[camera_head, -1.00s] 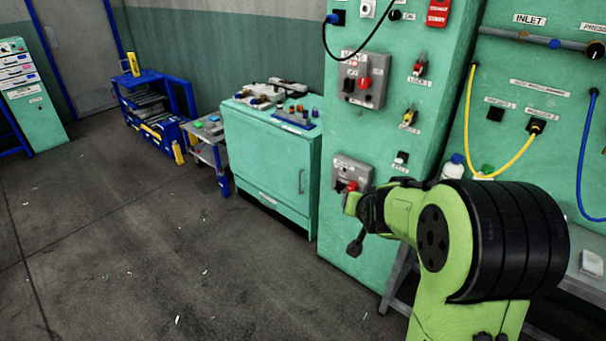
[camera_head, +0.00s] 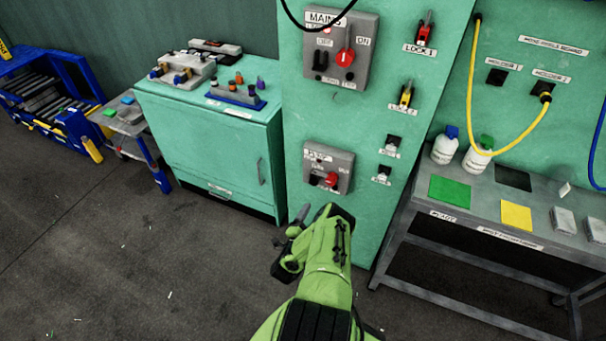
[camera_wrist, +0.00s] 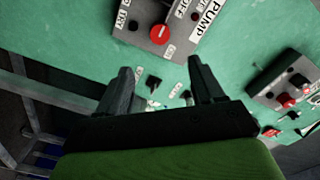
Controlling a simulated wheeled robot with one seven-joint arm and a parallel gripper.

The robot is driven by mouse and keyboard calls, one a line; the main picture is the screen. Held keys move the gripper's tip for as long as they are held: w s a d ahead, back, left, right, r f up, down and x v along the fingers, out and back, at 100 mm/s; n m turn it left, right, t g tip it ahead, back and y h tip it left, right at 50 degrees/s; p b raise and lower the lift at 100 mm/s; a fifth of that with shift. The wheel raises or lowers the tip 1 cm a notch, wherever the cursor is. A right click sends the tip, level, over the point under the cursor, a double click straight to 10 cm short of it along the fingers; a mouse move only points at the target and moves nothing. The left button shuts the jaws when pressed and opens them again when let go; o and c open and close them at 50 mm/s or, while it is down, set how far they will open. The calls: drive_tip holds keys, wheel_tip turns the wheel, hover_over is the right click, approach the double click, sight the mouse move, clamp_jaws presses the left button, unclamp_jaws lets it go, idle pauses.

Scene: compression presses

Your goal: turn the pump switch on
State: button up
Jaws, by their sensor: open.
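The pump switch box (camera_head: 341,159) is a grey panel low on the green cabinet front, with a red round knob (camera_head: 332,179) on it. The wrist view shows the box (camera_wrist: 181,45), turned, with its PUMP label and red knob (camera_wrist: 159,34) at the top.
The mains switch box (camera_head: 362,50), with a red knob, is above the pump box. Small locks and keys (camera_head: 406,96) hang to its right. A grey bench (camera_head: 420,240) with bottles stands at right, a green cupboard (camera_head: 215,150) at left. Open floor lies at lower left.

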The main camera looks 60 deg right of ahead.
sight(330, 182)
drive_tip(key=d+b, duration=0.1)
drive_tip(key=b, duration=0.5)
drive_tip(key=d+b, duration=0.1)
drive_tip(key=b, duration=0.5)
drive_tip(key=shift+s+d+f, duration=0.1)
drive_tip(key=shift+d+f, duration=0.1)
drive_tip(key=shift+f, duration=0.1)
drive_tip(key=d, duration=0.4)
drive_tip(key=w+d+b, duration=0.1)
drive_tip(key=d, duration=0.3)
drive_tip(key=w+d+b, duration=0.1)
drive_tip(key=d, duration=0.4)
drive_tip(key=shift+r, duration=0.4)
drive_tip(key=shift+c, duration=0.3)
clamp_jaws()
